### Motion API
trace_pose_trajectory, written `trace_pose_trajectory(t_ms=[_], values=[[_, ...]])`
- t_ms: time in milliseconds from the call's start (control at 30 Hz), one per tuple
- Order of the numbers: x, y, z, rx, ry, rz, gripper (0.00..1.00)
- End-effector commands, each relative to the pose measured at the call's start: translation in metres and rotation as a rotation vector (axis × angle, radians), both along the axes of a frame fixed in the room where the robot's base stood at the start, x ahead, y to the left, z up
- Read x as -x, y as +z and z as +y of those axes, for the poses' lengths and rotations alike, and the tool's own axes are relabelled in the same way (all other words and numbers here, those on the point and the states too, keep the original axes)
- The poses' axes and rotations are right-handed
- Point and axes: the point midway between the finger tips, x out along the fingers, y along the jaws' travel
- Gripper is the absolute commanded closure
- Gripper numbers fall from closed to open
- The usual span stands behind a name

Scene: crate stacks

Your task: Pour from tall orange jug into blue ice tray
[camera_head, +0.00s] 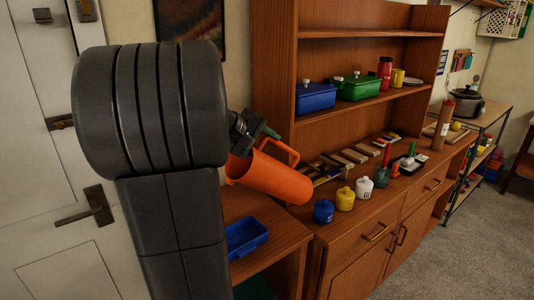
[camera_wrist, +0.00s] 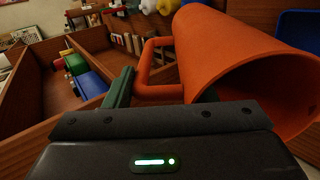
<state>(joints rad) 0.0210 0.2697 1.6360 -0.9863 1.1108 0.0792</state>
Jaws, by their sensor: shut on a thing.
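The tall orange jug (camera_head: 275,175) is in the air, tipped well over toward its side, with its open mouth toward the left in the head view. In the wrist view the jug (camera_wrist: 235,50) fills the upper right, its dark inside partly showing; I see no contents. My gripper (camera_wrist: 163,92) is shut on the jug's handle; in the head view the gripper (camera_head: 258,133) is partly hidden by my arm. The blue ice tray (camera_head: 246,238) lies on the lower wooden surface below the jug, apart from it, its left part hidden by my arm. A blue edge, likely the tray (camera_wrist: 300,28), shows in the wrist view.
A blue pot (camera_head: 323,211), a yellow pot (camera_head: 345,198) and a white pot (camera_head: 364,188) stand along the cabinet top, right of the jug. Carpet (camera_head: 440,245) is clear at right.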

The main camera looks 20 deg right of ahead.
Motion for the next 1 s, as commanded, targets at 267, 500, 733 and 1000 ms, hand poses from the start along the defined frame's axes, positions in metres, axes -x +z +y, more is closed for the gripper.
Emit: trace_pose_trajectory(t_ms=[267, 500, 733, 1000], values=[[0.001, -0.014, 0.005, 0.066, 0.001, -0.023, 1.00], [0.003, -0.023, 0.009, 0.123, 0.000, -0.042, 1.00], [0.004, -0.031, 0.014, 0.178, 0.002, -0.060, 1.00], [0.006, -0.041, 0.019, 0.244, 0.001, -0.080, 1.00]])
